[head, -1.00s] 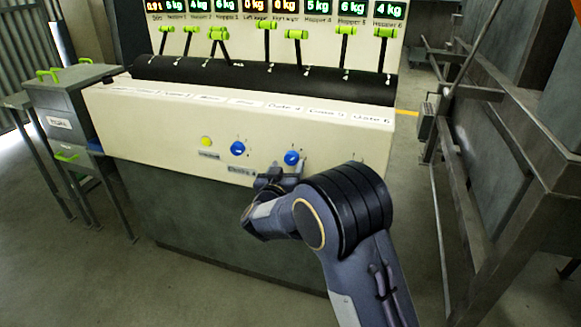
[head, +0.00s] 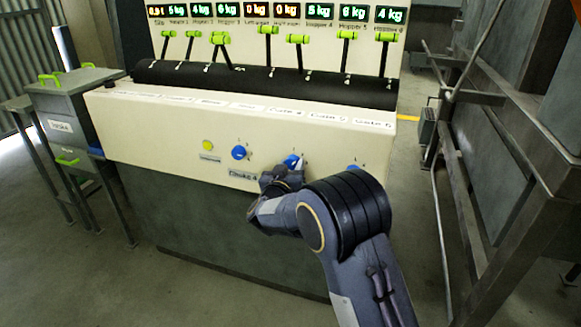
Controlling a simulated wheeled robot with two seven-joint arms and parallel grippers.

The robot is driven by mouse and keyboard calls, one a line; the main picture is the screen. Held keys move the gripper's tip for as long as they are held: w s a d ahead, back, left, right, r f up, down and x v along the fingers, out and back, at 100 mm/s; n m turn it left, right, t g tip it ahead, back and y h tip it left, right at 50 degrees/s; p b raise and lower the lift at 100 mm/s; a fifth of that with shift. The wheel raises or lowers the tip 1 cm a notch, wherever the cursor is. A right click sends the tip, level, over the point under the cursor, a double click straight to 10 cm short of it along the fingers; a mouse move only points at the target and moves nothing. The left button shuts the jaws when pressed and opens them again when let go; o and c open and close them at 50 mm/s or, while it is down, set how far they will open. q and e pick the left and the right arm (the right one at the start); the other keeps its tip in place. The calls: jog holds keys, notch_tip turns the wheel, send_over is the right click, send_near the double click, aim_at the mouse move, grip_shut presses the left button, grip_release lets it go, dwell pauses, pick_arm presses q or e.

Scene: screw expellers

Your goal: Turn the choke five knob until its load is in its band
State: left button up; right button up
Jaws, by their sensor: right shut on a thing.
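The middle blue knob (head: 291,160) on the front of the cream console (head: 170,135) stands between two other blue knobs. Its own label is hidden behind my right gripper; I take it as the choke five knob. My right gripper (head: 293,171) is at this knob with its fingers shut on it, coming from below. The knob's lower part is covered. The left blue knob (head: 239,152) has a label "Choke 4" (head: 243,175) below it. The right blue knob (head: 353,168) is partly hidden by my arm. My left gripper is not in view.
A yellow button (head: 208,145) is at the panel's left. Green-handled levers (head: 298,39) rise from a black roller behind the top. Lit displays (head: 320,12) above read kilograms, two of them 0 kg in orange. Metal framework (head: 500,150) stands at right, a grey bin (head: 65,125) at left.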

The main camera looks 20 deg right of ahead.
jog(key=m+b, duration=0.2)
jog(key=m, duration=0.1)
jog(key=m+b, duration=0.1)
jog(key=shift+f+m, duration=0.25)
jog(key=shift+m, duration=0.05)
jog(key=m+b, duration=0.3)
jog(key=m, duration=0.1)
jog(key=shift+m+h, duration=0.3)
jog(key=shift+m, duration=0.1)
jog(key=m+b, duration=0.4)
jog(key=m, duration=0.1)
jog(key=shift+f+m+h+b, duration=0.15)
jog(key=shift+m+h+b, duration=0.15)
jog(key=shift+m+b, duration=1.2)
jog(key=shift+m, duration=0.6)
jog(key=o, duration=1)
jog(key=shift+r, duration=0.2)
